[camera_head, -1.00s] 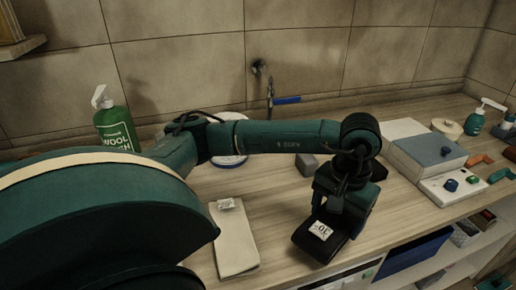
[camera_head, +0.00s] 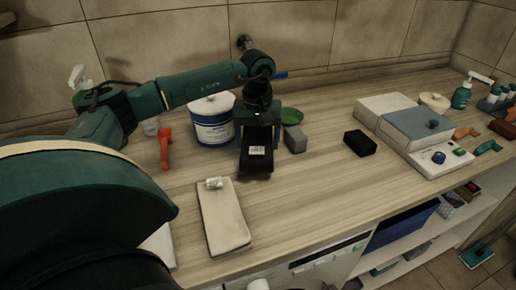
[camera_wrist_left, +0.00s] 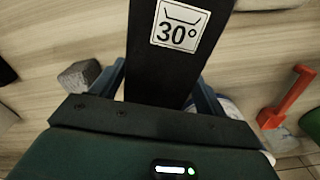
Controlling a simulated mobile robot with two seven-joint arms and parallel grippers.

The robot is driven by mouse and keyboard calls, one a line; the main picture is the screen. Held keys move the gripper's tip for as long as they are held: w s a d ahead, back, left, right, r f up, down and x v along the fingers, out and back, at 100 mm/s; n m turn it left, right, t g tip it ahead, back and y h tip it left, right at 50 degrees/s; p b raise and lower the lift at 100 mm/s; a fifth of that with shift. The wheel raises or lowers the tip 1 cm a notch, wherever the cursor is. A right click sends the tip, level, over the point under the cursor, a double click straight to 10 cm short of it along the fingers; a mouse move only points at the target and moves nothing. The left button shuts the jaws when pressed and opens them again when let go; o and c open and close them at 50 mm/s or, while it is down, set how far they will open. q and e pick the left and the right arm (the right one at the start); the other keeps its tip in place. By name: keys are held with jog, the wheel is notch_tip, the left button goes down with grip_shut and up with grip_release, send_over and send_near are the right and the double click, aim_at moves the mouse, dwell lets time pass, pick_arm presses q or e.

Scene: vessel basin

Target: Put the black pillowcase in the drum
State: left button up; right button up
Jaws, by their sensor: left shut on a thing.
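The black pillowcase (camera_head: 255,165) is a folded, dark flat piece with a white tag. It hangs from my left gripper (camera_head: 259,122), which is shut on it, in front of the white and blue tub at the back of the counter. In the left wrist view the pillowcase (camera_wrist_left: 157,75) runs up between the fingers and its tag reads 30°. I cannot tell whether its lower edge touches the counter. A white appliance front (camera_head: 330,258) shows below the counter edge; no drum opening can be made out. My right gripper is not in view.
A beige folded cloth (camera_head: 224,225) lies in front, a red tool (camera_head: 165,148) left, a black block (camera_head: 360,143) right.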

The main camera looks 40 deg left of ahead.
pick_arm(q)
jog(key=shift+f, duration=1.7)
jog(key=shift+f, duration=0.15)
jog(key=o, duration=1.1)
